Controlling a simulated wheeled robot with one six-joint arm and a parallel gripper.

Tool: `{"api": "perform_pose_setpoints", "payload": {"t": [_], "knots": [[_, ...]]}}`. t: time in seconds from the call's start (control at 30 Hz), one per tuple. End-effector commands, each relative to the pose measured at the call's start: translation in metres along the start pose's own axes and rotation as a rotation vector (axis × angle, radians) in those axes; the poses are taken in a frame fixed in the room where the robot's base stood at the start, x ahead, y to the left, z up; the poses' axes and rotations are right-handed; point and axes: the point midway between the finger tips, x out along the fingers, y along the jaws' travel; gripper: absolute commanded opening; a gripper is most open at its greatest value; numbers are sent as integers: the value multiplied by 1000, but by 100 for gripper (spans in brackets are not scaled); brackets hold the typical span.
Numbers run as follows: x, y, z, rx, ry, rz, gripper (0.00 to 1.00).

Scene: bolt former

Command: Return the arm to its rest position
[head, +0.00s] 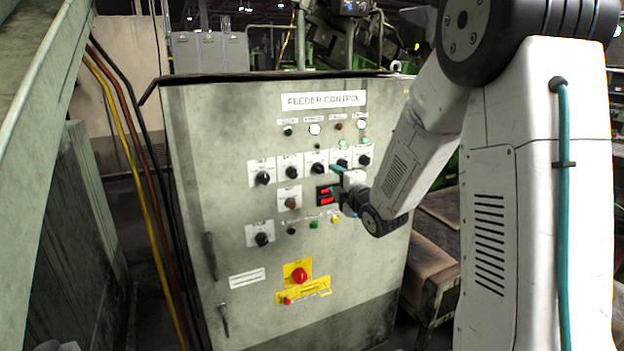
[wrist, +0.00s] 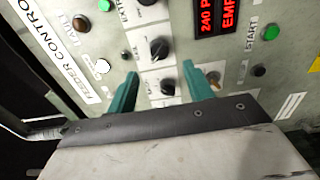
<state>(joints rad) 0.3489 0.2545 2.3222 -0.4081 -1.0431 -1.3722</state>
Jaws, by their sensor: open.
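My gripper (head: 338,170) is in front of the grey feeder control cabinet (head: 185,160), by the right end of its row of black knobs. In the wrist view my gripper (wrist: 160,76) has its two teal fingers spread apart with nothing held. A black knob (wrist: 168,86) shows in the gap between the fingers, and another black knob (wrist: 158,48) lies just beyond. I cannot tell how far the fingertips are from the panel. In the head view my forearm and wrist hide part of the cabinet's right side.
The cabinet also carries a red emergency button (head: 299,275), a red-lit display (head: 328,196) and a lower-left knob (head: 261,239). Cables (head: 150,215) and a green sloped beam (head: 40,100) stand at the left. A brown-topped bench (head: 440,253) is at the right, behind my arm.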

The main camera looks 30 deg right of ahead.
Motion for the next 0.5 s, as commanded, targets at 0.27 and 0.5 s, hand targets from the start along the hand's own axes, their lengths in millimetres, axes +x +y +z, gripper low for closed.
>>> {"api": "perform_pose_setpoints", "payload": {"t": [0.27, 0.5], "knots": [[0, -9, 2, 68, -11, -44, 52], [-38, -89, 21, 443, -246, -456, 52]]}}
